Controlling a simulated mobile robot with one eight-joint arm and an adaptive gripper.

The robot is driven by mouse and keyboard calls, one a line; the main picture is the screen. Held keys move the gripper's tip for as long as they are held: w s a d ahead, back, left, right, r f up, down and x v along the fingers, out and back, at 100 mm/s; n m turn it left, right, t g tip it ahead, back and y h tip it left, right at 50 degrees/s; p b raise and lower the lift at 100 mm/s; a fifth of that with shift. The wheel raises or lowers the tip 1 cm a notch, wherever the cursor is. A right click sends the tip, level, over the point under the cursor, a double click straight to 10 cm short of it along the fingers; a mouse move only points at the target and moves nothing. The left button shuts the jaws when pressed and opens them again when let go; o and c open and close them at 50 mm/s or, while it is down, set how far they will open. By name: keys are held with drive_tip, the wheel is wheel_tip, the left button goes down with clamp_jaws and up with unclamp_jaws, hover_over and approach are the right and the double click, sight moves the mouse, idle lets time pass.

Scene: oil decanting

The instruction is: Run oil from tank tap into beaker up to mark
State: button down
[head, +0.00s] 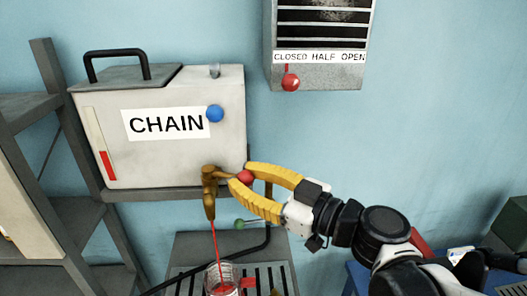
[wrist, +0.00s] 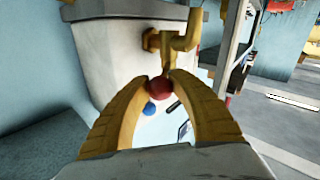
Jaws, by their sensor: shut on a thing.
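The tank (head: 165,160) with a CHAIN label stands on a shelf against the wall. A brass tap (head: 209,185) comes out at its lower right. My gripper (head: 245,177) is shut on the tap's red knob, which also shows between the yellow fingers in the wrist view (wrist: 159,86). A thin red stream of oil (head: 216,245) runs from the spout down into a clear beaker (head: 222,280). The beaker stands under the tap at the bottom edge, partly cut off. Its mark and oil level are too small to tell. A red strip (head: 106,166) shows low in the tank's gauge.
A slotted drip stand (head: 262,277) is under the beaker, with a green-knobbed lever (head: 239,224) behind. A grey vent box (head: 318,75) with a red knob hangs above right. A metal rack (head: 45,130) stands left. A blue table (head: 352,278) is lower right.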

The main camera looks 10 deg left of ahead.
drive_tip(key=shift+s+a+m+t, duration=0.15)
drive_tip(key=shift+s+m+t, duration=0.15)
drive_tip(key=shift+s+t, duration=0.2)
drive_tip(key=shift+s+a+f+p, duration=0.1)
drive_tip(key=shift+s+a+p, duration=0.45)
drive_tip(key=shift+s, duration=0.55)
drive_tip(key=shift+a, duration=0.2)
drive_tip(key=c, duration=1.4)
unclamp_jaws()
drive_tip(key=shift+s, duration=0.1)
drive_tip(key=shift+d, duration=0.1)
drive_tip(key=v, duration=1.2)
drive_tip(key=shift+s+r, duration=0.15)
drive_tip(key=shift+r, duration=0.2)
